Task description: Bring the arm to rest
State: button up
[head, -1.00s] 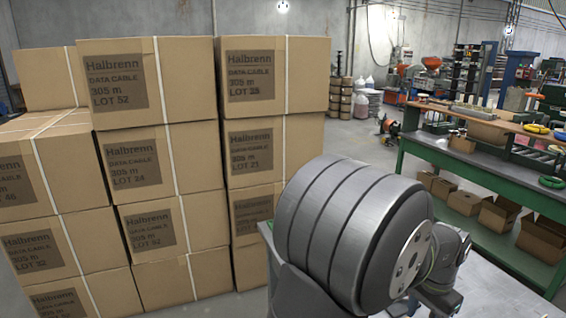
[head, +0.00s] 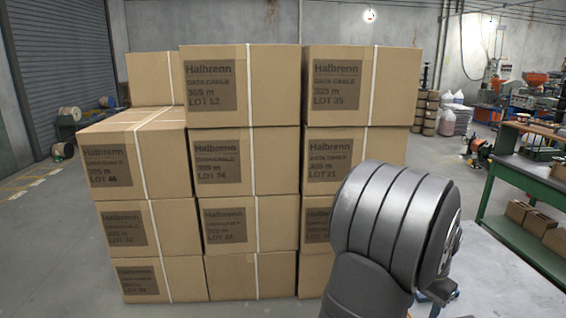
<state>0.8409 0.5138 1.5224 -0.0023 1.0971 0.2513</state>
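My arm shows at the lower right of the head view as a large dark grey ribbed joint (head: 385,225) with a grey link below it. It stands in front of the right-hand column of boxes and hides part of them. A small dark part of the arm shows at its lower right, above a light tabletop (head: 490,275). My gripper is not in the picture, so I cannot see its fingers.
Stacked cardboard boxes (head: 245,165) marked Halbrenn data cable fill the middle, several high. A green workbench (head: 530,170) with cartons under it stands at the right. Copper-coloured spools (head: 427,110) are stacked behind. Open floor (head: 50,240) lies at the left, before a roller shutter (head: 60,60).

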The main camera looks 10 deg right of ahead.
jog(key=w+a+f+n, duration=0.1)
jog(key=w+a+n, duration=0.4)
jog(key=w+a, duration=1)
jog(key=a, duration=0.3)
jog(key=shift+w+a, duration=0.25)
jog(key=shift+w, duration=0.05)
jog(key=o, duration=1.2)
jog(key=shift+c, duration=0.2)
jog(key=s+d+r+m+t, duration=0.1)
jog(key=s+d+m, duration=0.15)
jog(key=d, duration=0.45)
jog(key=s+d+r+m+y, duration=0.1)
jog(key=s+d+r, duration=0.15)
jog(key=d, duration=0.45)
jog(key=s+d+r+m+t, duration=0.1)
jog(key=s+d+m, duration=0.1)
jog(key=s+d, duration=0.35)
jog(key=s+d+r+m+t, duration=0.1)
jog(key=s+d+r+m, duration=0.15)
jog(key=s+d, duration=0.65)
jog(key=s+d+r+m+t, duration=0.2)
jog(key=s+d+r, duration=0.1)
jog(key=s+d, duration=0.6)
jog(key=x, duration=1)
jog(key=shift+s+d+h, duration=0.15)
jog(key=shift+d+h, duration=0.25)
jog(key=shift+d, duration=0.15)
